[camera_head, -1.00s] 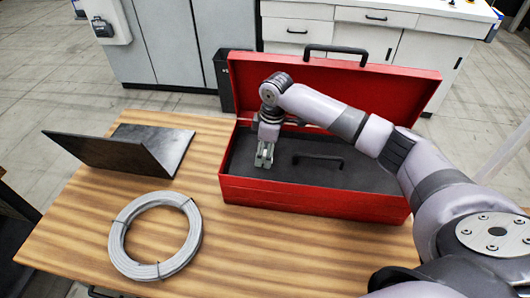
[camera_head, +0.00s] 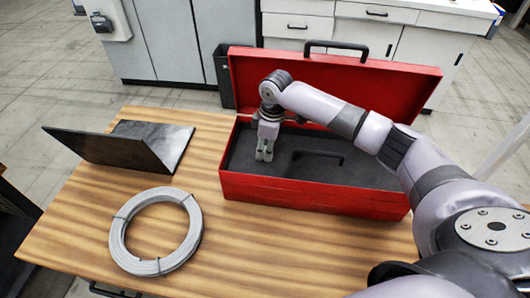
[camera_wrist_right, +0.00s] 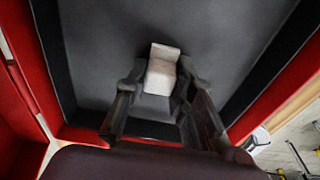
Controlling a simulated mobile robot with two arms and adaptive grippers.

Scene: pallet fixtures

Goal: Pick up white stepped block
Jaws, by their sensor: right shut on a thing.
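The white stepped block (camera_wrist_right: 163,70) shows in the right wrist view, between the fingers of my right gripper (camera_wrist_right: 158,84). Its upper part is brighter than the part lower in the picture. My right gripper is shut on it. In the head view my right gripper (camera_head: 265,156) points down inside the left part of the open red toolbox (camera_head: 310,195). The block cannot be made out in the head view. My left gripper is not in view.
The toolbox lid (camera_head: 345,90) stands open behind my arm, and the box walls surround the gripper. A dark handle (camera_head: 318,155) is inside the box. A grey cable coil (camera_head: 125,222) and a dark angled plate (camera_head: 110,152) lie to the left on the wooden table (camera_head: 60,225).

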